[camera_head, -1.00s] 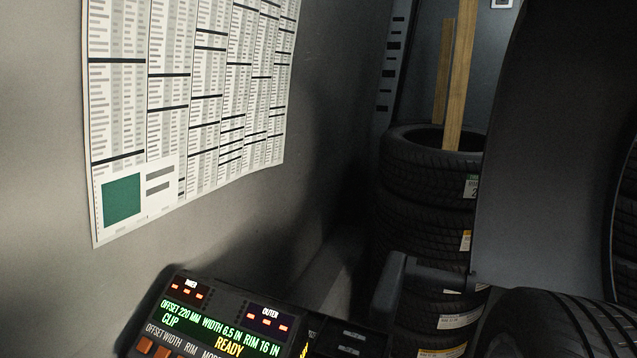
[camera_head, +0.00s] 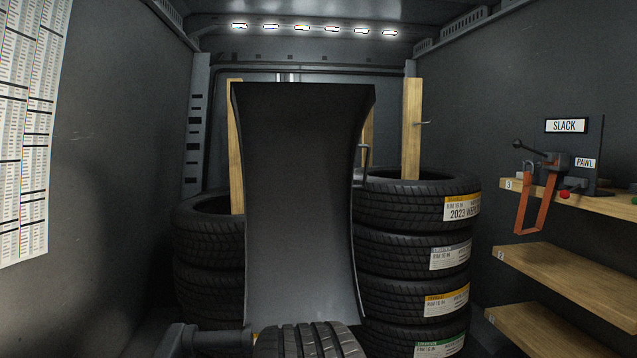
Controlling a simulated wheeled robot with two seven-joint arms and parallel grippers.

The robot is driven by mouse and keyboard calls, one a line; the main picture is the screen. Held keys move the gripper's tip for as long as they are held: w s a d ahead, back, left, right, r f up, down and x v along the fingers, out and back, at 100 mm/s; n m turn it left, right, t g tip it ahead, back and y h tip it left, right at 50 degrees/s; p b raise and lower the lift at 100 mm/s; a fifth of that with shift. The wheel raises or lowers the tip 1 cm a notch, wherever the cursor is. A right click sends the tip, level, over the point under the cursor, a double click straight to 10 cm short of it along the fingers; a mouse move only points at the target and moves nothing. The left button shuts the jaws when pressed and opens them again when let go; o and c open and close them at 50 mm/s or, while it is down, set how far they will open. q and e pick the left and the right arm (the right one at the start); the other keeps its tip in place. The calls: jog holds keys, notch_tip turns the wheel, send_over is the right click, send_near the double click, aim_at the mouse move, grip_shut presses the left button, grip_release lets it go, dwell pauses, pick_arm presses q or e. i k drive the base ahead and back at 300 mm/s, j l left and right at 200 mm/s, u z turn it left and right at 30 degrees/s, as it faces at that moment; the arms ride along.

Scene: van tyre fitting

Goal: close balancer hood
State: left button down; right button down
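The balancer hood (camera_head: 300,190) is a dark curved panel standing raised in the middle of the head view. A dark hinge arm (camera_head: 205,338) shows beside its lower left edge. A tyre (camera_head: 308,342) shows at the bottom edge, in front of the hood's lower end; only its upper tread is in view. The balancer's display panel is out of the present view. Neither of my grippers is in view.
Stacked tyres stand behind the hood on the right (camera_head: 415,270) and the left (camera_head: 208,240), with wooden posts (camera_head: 411,130) among them. Wooden shelves (camera_head: 570,280) line the right wall, with a ratchet tool (camera_head: 560,165) on top. A printed chart (camera_head: 30,120) hangs on the left wall.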

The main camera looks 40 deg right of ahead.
aim_at(299, 142)
jog(key=l+u, duration=0.1)
jog(key=l, duration=0.25)
jog(key=k+l+u, duration=0.1)
jog(key=l, duration=0.3)
jog(key=k+l+u, duration=0.1)
jog(key=l, duration=0.25)
jog(key=k+l+u, duration=0.1)
jog(key=l, duration=0.25)
jog(key=k+l+u, duration=0.1)
jog(key=l, duration=0.2)
jog(key=i+l+u, duration=0.2)
jog(key=l, duration=0.55)
jog(key=l+u, duration=0.15)
jog(key=l, duration=0.55)
jog(key=i+l+u, duration=0.2)
jog(key=l, duration=0.55)
jog(key=k, duration=0.1)
